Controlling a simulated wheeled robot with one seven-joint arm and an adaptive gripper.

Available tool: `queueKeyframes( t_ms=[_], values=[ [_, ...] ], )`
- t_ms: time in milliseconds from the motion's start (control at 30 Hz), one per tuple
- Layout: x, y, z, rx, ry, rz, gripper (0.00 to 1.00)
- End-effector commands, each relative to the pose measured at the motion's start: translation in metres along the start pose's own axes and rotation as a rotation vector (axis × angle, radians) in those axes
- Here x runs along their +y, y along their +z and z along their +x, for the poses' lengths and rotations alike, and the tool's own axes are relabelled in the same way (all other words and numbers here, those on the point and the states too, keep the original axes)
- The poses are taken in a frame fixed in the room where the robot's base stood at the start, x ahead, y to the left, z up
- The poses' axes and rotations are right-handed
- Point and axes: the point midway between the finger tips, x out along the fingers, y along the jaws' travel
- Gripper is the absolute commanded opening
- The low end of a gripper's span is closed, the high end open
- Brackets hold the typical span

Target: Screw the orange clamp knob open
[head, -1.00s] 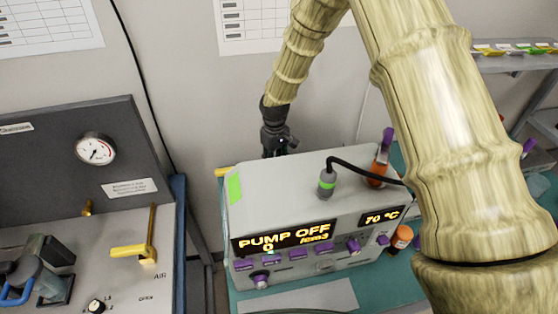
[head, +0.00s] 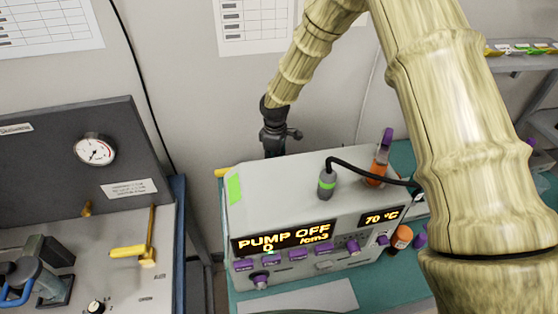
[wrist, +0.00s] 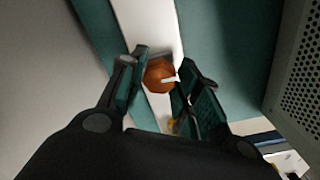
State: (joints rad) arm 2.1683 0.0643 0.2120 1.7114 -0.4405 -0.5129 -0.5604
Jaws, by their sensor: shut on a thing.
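The orange clamp knob (wrist: 160,75) shows in the wrist view, a small faceted orange piece over a pale strip. My gripper (wrist: 166,66) has one finger on each side of the knob and is shut on it. The right finger covers part of the knob's edge. In the head view my gripper (head: 275,143) points down behind the grey pump box (head: 285,190); the box hides its fingertips and the knob.
The box's display reads PUMP OFF and 70 °C. A black cable runs from a grey plug (head: 327,183) on its top. A dark gauge panel (head: 60,150) with a yellow handle (head: 135,251) stands at left. A perforated grey wall (wrist: 300,75) is close at right in the wrist view.

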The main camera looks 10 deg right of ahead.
Motion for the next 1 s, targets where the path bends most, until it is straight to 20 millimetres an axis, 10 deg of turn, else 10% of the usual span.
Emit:
queueKeyframes(
  t_ms=[367,400,500,1000],
  values=[
    [0.000,0.001,0.001,-0.003,-0.001,-0.005,0.09],
    [0.000,0.001,0.001,-0.003,-0.001,-0.004,0.36],
    [0.000,0.001,0.001,-0.002,-0.001,-0.004,0.55],
    [0.000,-0.001,-0.013,0.001,0.001,-0.004,0.55]
  ],
)
